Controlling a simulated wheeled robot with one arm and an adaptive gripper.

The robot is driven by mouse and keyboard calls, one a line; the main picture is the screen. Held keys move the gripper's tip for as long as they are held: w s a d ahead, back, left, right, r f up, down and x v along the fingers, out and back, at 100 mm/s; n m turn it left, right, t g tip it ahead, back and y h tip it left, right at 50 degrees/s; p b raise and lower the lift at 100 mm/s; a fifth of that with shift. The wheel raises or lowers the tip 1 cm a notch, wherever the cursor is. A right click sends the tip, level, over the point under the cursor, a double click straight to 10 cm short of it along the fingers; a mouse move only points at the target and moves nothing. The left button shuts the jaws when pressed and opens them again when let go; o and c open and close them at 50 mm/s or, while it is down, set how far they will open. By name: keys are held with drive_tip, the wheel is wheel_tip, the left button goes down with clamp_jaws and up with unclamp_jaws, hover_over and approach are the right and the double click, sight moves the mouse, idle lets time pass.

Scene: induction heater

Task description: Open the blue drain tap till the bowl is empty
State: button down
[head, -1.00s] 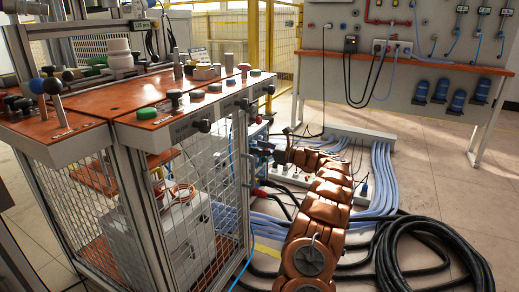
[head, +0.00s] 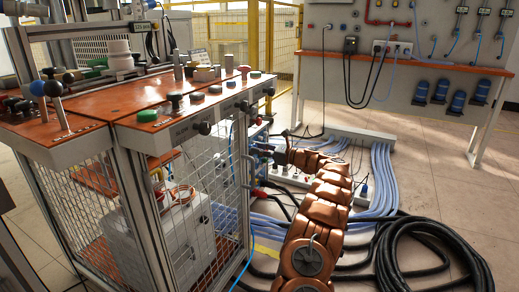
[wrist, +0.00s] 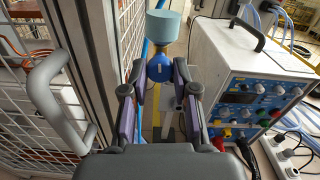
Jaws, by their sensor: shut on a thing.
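My gripper (wrist: 161,75) reaches forward in the wrist view, its two purple-grey fingers closed on the blue drain tap (wrist: 160,68). The tap is a small blue piece with a pale mark on its front, partly covered by the fingers. A pale teal cylinder (wrist: 163,27) stands just beyond and above it; I cannot tell whether this is the bowl. No liquid level shows. In the head view my gripper (head: 262,150) is small, beside the cabinet's right edge, and the tap is hidden or too small to make out.
A grey cabinet handle (wrist: 58,98) and mesh door (wrist: 20,75) stand close on the left. A white instrument box (wrist: 245,75) with coloured sockets and a power strip (wrist: 285,150) are close on the right. Black hoses (head: 420,250) lie coiled on the floor.

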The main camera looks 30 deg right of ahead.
drive_tip(key=shift+a+f+n+b, duration=0.1)
drive_tip(key=shift+n+b, duration=1.4)
drive_tip(key=shift+n, duration=2.65)
drive_tip(key=shift+a+f+n+b, duration=0.1)
drive_tip(key=shift+n+b, duration=1.4)
drive_tip(key=shift+n, duration=2.65)
drive_tip(key=shift+r, duration=0.1)
drive_tip(key=c, duration=0.9)
unclamp_jaws()
drive_tip(key=shift+d, duration=0.1)
drive_tip(key=shift+r, duration=0.1)
drive_tip(key=v, duration=1.2)
